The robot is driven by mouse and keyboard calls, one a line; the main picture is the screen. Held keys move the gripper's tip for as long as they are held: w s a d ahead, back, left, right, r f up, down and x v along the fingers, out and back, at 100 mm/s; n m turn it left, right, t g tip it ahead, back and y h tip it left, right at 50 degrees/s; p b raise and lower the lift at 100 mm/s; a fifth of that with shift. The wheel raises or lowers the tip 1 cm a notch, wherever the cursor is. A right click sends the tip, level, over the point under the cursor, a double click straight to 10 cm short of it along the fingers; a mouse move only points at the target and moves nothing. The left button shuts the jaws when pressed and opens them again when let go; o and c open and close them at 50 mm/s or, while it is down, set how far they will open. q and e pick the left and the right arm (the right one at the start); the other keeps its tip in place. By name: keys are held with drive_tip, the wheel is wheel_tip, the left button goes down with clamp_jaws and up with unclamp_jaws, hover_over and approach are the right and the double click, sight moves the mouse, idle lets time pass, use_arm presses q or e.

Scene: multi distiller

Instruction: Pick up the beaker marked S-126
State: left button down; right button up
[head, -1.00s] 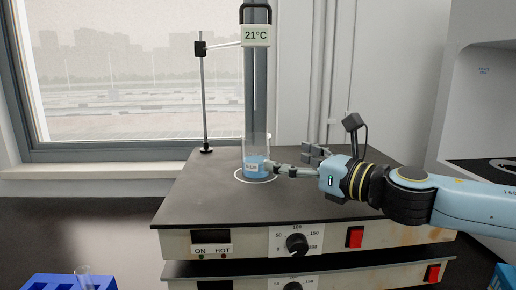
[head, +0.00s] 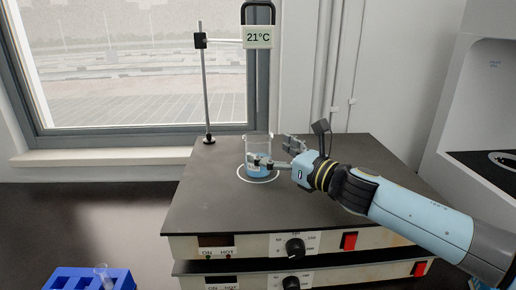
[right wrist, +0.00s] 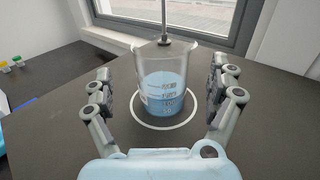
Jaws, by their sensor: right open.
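A clear glass beaker (head: 258,160) with blue liquid stands upright in the white circle on the dark hotplate top (head: 215,200). A small pale label is on the beaker in the head view, too small to read. My right gripper (head: 277,152) is open at the beaker's right side, one finger crossing in front of it. In the right wrist view my right gripper (right wrist: 165,95) has gaps on both sides of the glass. My left gripper is out of view.
A thermometer unit reading 21°C (head: 257,37) hangs above the beaker from a stand rod (head: 206,95). A blue rack (head: 72,281) with a glass tube is at lower left. The hotplate's left part is clear. A white cabinet (head: 490,110) stands at right.

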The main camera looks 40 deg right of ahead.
drive_tip(key=w+p, duration=0.1)
drive_tip(key=w, duration=0.1)
drive_tip(key=w+p, duration=0.1)
drive_tip(key=w, duration=0.1)
drive_tip(key=shift+w+a+f, duration=0.15)
drive_tip(key=shift+w+a, duration=0.05)
drive_tip(key=shift+w+a+f, duration=0.1)
drive_tip(key=shift+w+f, duration=0.05)
drive_tip(key=shift+w, duration=0.3)
drive_tip(key=shift+s, duration=0.1)
drive_tip(key=shift+c, duration=1.1)
drive_tip(key=c, duration=1.2)
